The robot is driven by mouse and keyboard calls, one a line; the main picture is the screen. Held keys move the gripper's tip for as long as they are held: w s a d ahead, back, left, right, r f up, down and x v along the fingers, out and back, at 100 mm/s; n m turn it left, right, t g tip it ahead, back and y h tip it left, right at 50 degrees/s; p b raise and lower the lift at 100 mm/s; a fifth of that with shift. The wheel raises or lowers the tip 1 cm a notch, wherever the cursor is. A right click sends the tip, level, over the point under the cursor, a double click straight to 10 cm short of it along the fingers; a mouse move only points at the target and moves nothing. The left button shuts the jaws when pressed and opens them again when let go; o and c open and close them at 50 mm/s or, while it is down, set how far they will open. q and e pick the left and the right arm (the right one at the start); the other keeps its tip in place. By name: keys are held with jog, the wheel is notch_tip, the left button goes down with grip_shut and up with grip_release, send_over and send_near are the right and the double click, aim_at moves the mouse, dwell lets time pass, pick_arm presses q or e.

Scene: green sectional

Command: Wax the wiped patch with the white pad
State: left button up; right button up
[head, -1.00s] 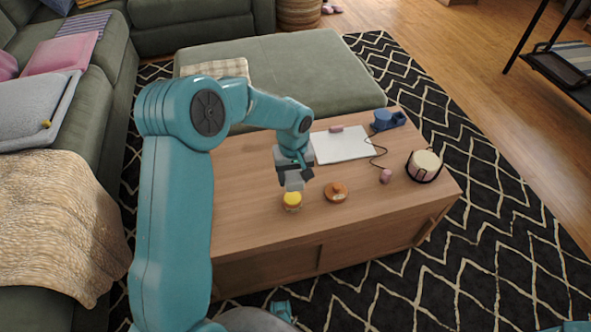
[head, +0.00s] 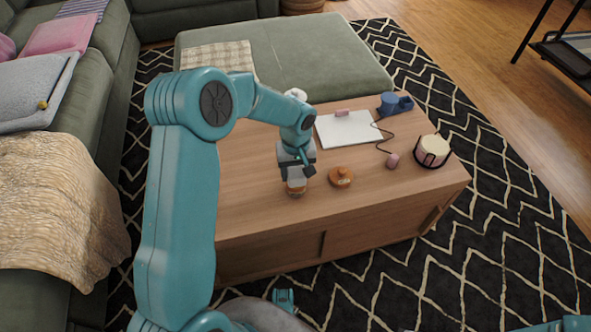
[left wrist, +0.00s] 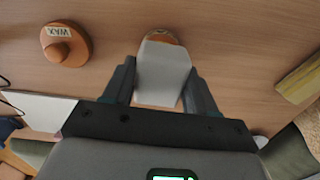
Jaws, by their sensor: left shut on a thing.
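My left gripper (head: 296,178) is over the front part of the wooden table. In the left wrist view its two fingers (left wrist: 158,85) are closed on a pale grey-white block, which I take for the white pad (left wrist: 163,75). A small orange-brown thing (left wrist: 160,36) shows just past the pad's end; it also shows under the gripper in the head view (head: 296,188). I cannot tell whether the pad touches it. A round orange-brown piece labelled WAX (left wrist: 66,45) lies beside it, to the right in the head view (head: 341,177). No wiped patch can be made out. My right gripper is not seen.
A green ottoman (head: 290,60) stands behind. Bare wood lies in front.

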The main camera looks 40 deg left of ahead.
aim_at(296, 170)
pick_arm(q)
jog(key=shift+f+b, duration=0.55)
jog(key=shift+f, duration=0.05)
dwell(1.8)
jog(key=shift+r+p, duration=2.4)
jog(key=shift+r, duration=1.2)
